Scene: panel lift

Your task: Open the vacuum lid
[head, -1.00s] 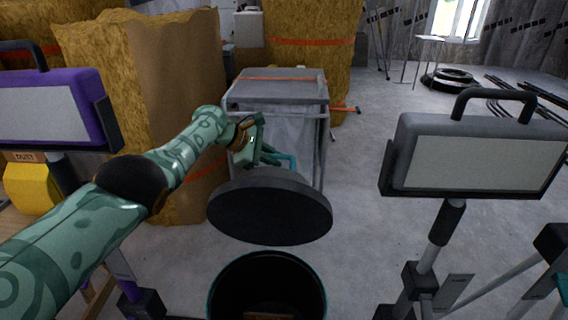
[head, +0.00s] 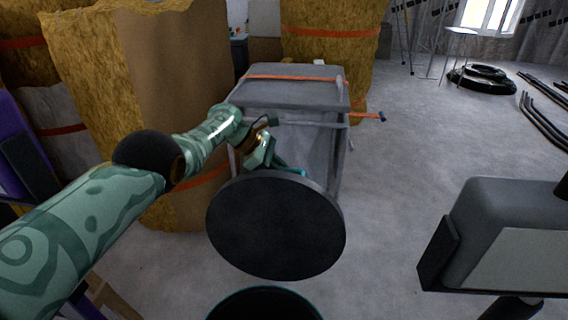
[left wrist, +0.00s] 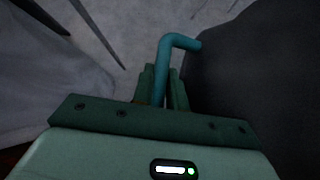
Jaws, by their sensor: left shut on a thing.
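The vacuum lid (head: 275,228) is a round dark disc, tilted and held up clear of the vacuum body, its underside facing me in the head view. The vacuum body (head: 264,304) shows only as a dark opening with a teal rim at the bottom edge. My left gripper (head: 268,164) is behind the lid's upper edge. In the left wrist view, my left gripper (left wrist: 164,88) is shut on the teal lid handle (left wrist: 178,42), with the dark lid (left wrist: 262,80) to its right. My right gripper is not in view.
A grey wrapped cart (head: 295,95) stands behind the lid. Insulation bales (head: 150,90) stand at the left. A work lamp (head: 505,240) is close at the lower right.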

